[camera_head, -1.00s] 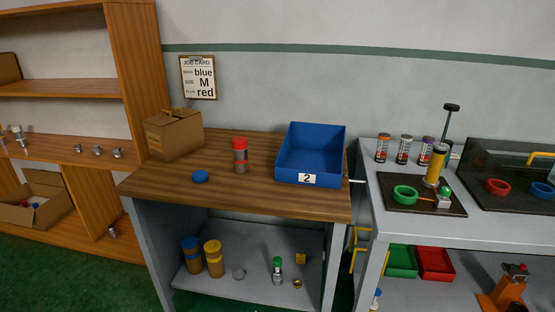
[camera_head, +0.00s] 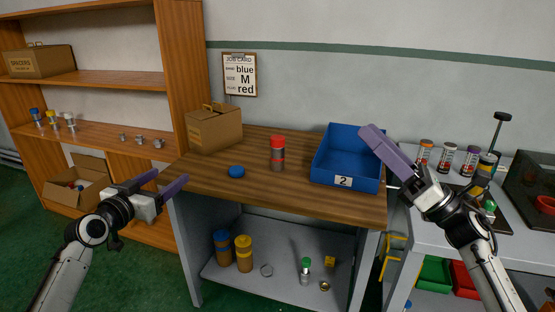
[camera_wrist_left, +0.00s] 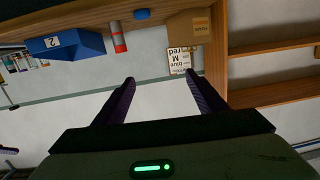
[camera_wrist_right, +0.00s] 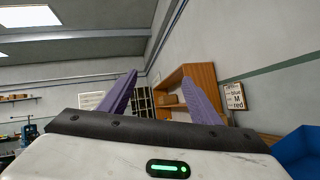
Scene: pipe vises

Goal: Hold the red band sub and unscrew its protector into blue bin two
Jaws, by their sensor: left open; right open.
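The red band sub (camera_head: 278,160) stands upright on the wooden bench, grey with a red band and a red protector (camera_head: 278,142) on top. It also shows upside down in the left wrist view (camera_wrist_left: 118,38). Blue bin two (camera_head: 343,181), marked 2, sits to its right and looks empty. My left gripper (camera_head: 172,183) is open and empty, in front of the bench's left edge, apart from the sub. My right gripper (camera_head: 384,148) is open and empty, raised by the bin's right side; its fingers overlap the bin's edge in the head view.
A blue cap (camera_head: 236,171) lies left of the sub. A cardboard box (camera_head: 214,129) stands at the bench's back left. A job card (camera_head: 239,75) hangs on the wall. The right bench (camera_head: 440,235) holds several banded tubes. The bench front is clear.

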